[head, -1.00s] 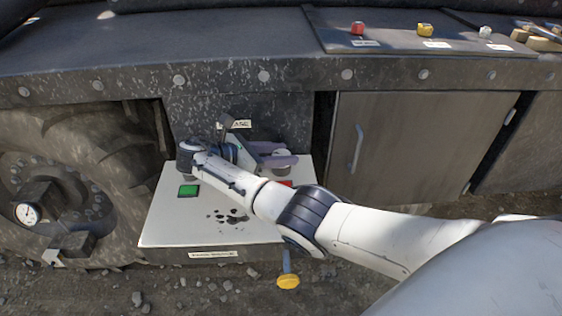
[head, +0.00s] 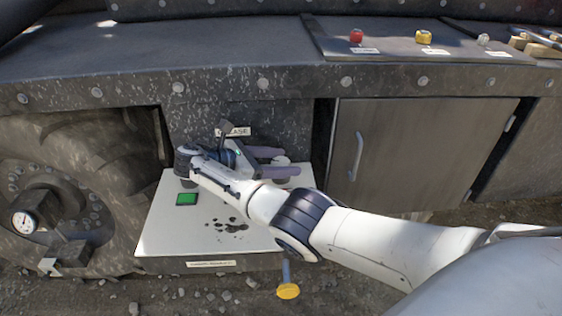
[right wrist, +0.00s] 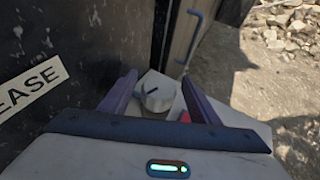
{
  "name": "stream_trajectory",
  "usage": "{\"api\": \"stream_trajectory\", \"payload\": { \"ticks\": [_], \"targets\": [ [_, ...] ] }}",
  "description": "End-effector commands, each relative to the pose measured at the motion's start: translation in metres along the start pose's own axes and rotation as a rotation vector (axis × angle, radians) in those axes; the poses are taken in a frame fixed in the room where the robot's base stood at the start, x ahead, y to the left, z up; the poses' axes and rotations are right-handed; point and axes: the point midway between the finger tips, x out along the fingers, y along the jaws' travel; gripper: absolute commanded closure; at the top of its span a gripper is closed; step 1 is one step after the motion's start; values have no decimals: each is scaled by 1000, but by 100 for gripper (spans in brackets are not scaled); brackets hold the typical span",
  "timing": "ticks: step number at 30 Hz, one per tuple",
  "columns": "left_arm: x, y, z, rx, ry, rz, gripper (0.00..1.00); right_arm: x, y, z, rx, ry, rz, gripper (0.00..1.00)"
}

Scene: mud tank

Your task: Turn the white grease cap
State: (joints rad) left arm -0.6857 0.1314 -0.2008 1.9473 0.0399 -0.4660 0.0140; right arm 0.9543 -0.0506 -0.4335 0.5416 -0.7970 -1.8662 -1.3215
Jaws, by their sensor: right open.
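The white grease cap (right wrist: 157,93) is a round, pale knob with a dark line on its top. In the right wrist view it sits between the two purple fingers of my open right gripper (right wrist: 158,79), apparently not gripped. In the head view the cap (head: 281,160) shows small between the fingertips of my right gripper (head: 288,162), at the back right of a white panel. Contact between fingers and cap cannot be told. A label ending in "EASE" (right wrist: 30,88) is on the dark wall beside it. My left gripper is not in view.
The white panel (head: 165,225) bears a green button (head: 187,198) and dark spots. A yellow knob (head: 288,291) hangs below its front. A large tyre (head: 110,150) stands left, a cabinet door with handle (head: 357,155) right. Red (head: 356,36) and yellow (head: 423,37) knobs sit above.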

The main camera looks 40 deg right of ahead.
Motion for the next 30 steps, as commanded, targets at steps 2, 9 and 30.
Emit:
{"api": "stream_trajectory", "payload": {
  "ticks": [2,9,30],
  "targets": [
    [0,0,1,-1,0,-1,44,-2,0,0,0,0,1,44],
    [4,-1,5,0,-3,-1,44,-33,1,-2,0,2,4,44],
    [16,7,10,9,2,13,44,-103,0,0,0,0,-1,44]
  ]
}}
